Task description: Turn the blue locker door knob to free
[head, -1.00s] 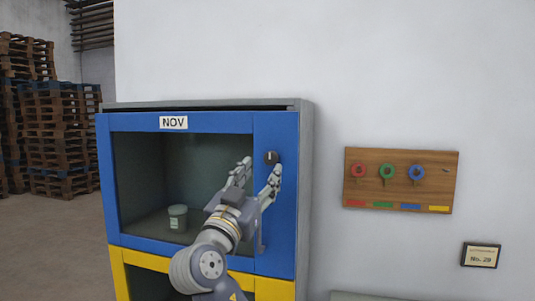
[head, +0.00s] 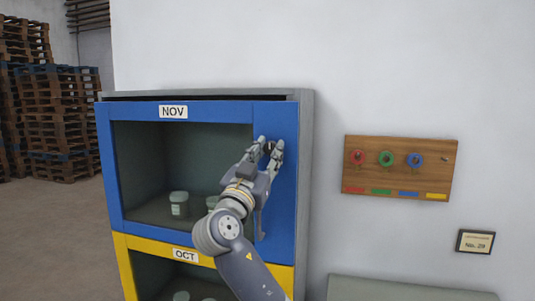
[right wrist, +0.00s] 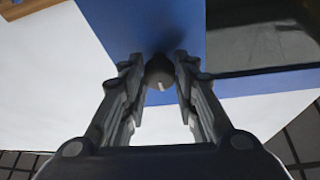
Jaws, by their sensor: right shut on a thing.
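The blue locker door (head: 276,192) is closed in the head view, with a label reading NOV on its top edge. Its dark round knob (head: 269,147) sits on the wide right part of the frame, mostly hidden by my fingers. My right gripper (head: 270,145) is shut on the knob, one finger on each side. In the right wrist view the knob (right wrist: 159,70) is between the fingertips, and a short pale mark shows on it. My left gripper is not in view.
A yellow door (head: 180,252) labelled OCT lies below, and jars (head: 179,204) stand behind the blue door's window. A wooden board (head: 400,185) with red, green and blue tags hangs on the right wall. A pale flat-topped thing (head: 400,289) stands low at right.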

